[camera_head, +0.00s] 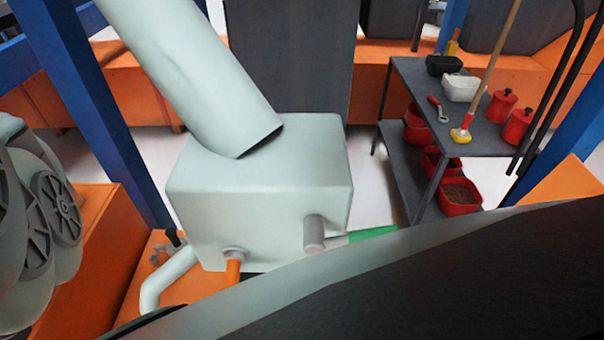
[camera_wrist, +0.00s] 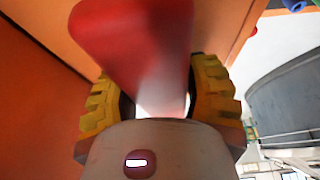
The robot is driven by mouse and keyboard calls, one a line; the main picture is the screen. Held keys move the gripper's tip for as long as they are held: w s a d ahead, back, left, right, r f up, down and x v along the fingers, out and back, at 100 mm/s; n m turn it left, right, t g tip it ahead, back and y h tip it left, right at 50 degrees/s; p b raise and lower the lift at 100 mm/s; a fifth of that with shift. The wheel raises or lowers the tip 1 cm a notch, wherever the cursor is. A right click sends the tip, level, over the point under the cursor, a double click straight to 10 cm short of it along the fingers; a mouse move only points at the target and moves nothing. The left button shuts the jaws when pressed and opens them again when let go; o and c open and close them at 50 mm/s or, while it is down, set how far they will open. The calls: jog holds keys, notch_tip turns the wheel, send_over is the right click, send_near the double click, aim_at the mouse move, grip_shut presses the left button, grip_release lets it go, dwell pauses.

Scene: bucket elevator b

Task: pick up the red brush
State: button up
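In the head view, a brush (camera_head: 461,135) with a yellow and red head and a long wooden handle stands head-down at the front of a dark table. A smaller red-handled tool (camera_head: 436,107) lies to its left. My gripper (camera_wrist: 155,85) is out of sight in the head view. In the wrist view its two yellow-and-black fingers stand apart. A large, blurred red piece (camera_wrist: 135,40) reaches from the top edge down between them. I cannot tell what this piece is, or whether the fingers press on it.
The dark table (camera_head: 405,75) also bears a black tub (camera_head: 444,65), a white tub (camera_head: 461,88) and red canisters (camera_head: 517,127). Red bins (camera_head: 460,197) sit on its lower shelf. A pale machine box (camera_head: 260,190) stands left of the table. Orange surfaces (camera_wrist: 40,100) are close in the wrist view.

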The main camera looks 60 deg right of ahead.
grip_shut()
jog(key=shift+r, duration=0.1)
dwell(0.4)
jog(key=shift+r, duration=0.5)
jog(key=r, duration=0.1)
jog(key=r+p, duration=0.1)
jog(key=r, duration=0.1)
jog(key=shift+s+d, duration=0.3)
jog(key=shift+d, duration=0.1)
jog(key=s+d+p, duration=0.9)
jog(key=s+p, duration=0.4)
jog(key=s, duration=0.1)
jog(key=shift+s+d+f, duration=0.15)
jog(key=shift+f, duration=0.15)
